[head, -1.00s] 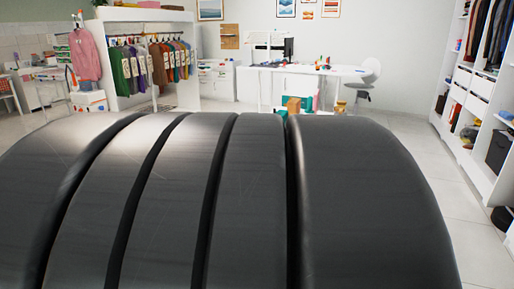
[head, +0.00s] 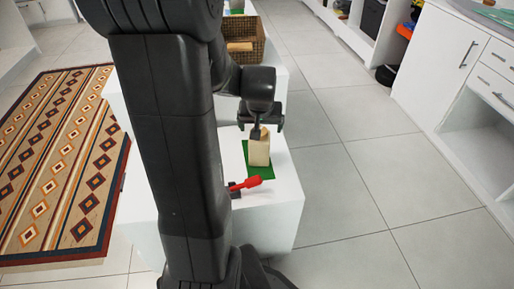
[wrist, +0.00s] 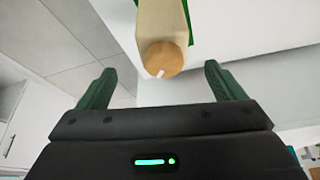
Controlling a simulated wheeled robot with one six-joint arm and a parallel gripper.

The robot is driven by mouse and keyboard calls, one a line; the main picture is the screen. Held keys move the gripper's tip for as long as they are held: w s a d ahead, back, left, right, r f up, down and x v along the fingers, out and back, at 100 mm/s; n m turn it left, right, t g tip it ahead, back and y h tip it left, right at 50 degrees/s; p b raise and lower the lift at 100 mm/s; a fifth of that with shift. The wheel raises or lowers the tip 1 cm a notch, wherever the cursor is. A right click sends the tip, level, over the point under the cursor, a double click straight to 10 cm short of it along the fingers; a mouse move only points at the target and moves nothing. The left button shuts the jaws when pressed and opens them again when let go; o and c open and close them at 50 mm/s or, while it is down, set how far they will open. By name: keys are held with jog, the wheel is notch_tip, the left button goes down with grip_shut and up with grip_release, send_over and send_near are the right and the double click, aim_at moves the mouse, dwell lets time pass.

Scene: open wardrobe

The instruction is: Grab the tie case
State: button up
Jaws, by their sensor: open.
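A pale beige upright case with a rounded tan top, which looks like the tie case (head: 259,152), stands on a green mat (head: 246,160) on a white table (head: 275,215) in the head view. My gripper (head: 261,121) is just above it, pointing down, open and empty. In the wrist view the case (wrist: 163,22) comes in from the top, its round tan end towards the camera. That end lies between the spread green fingers of my gripper (wrist: 161,78) and slightly beyond their tips.
A red-handled item (head: 245,184) lies close in front of the mat. A wicker basket (head: 240,50) stands on a white surface behind. A patterned rug (head: 60,165) is at the left.

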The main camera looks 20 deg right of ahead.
aim_at(259, 148)
jog(key=b+x, duration=0.1)
jog(key=x, duration=0.3)
jog(key=b+x, duration=0.1)
jog(key=x, duration=0.4)
jog(key=shift+w+a+f, duration=0.1)
jog(key=shift+a+f, duration=0.05)
jog(key=shift+f, duration=0.1)
jog(key=shift+r, duration=0.15)
jog(key=c, duration=1.2)
